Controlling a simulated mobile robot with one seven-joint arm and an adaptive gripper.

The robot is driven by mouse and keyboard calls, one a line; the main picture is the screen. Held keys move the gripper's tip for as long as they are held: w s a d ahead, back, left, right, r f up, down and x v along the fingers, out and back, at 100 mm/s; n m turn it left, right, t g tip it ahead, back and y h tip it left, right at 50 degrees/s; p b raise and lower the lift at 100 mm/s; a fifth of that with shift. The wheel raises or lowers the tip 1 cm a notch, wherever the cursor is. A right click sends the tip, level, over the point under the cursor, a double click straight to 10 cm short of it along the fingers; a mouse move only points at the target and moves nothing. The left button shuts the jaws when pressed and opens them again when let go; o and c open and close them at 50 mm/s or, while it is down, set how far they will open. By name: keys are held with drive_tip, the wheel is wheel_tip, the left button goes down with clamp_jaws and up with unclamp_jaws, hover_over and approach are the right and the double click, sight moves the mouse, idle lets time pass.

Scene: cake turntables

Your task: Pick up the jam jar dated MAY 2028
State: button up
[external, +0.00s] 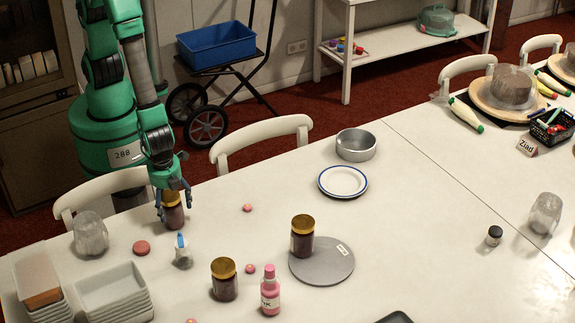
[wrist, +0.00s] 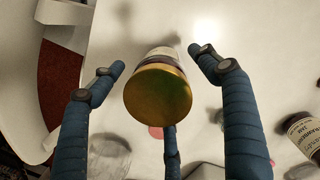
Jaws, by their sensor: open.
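Three dark jam jars with gold lids stand on the white table. One jar (external: 173,216) is at my gripper (external: 174,203), another jar (external: 224,281) is at the front, and a third jar (external: 302,243) is on a grey turntable disc (external: 322,268). No date can be read on any of them. In the wrist view, the gold lid (wrist: 158,95) of the nearest jar sits between the blue fingers of my gripper (wrist: 157,60). The fingers are spread around it, with gaps at both sides. Another labelled jar (wrist: 305,132) shows at the right edge.
A pink bottle (external: 270,292) stands beside the front jar. Stacked trays (external: 113,290) fill the left corner.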

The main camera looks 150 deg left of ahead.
sight(170, 194)
drive_tip(key=shift+f, duration=0.15)
drive_tip(key=shift+s+a+f+b, duration=0.1)
drive_tip(key=shift+f+b, duration=0.2)
drive_tip(key=shift+f, duration=0.5)
drive_tip(key=shift+s+d+f+b, duration=0.1)
drive_tip(key=shift+f+b, duration=0.15)
drive_tip(key=shift+f, duration=0.6)
drive_tip(key=shift+s+a+f+b, duration=0.1)
drive_tip(key=shift+f+b, duration=0.2)
drive_tip(key=shift+f, duration=0.5)
drive_tip(key=c, duration=1.8)
drive_tip(key=shift+r, duration=0.1)
drive_tip(key=shift+r+p, duration=1.25)
drive_tip(key=shift+r, duration=3.7)
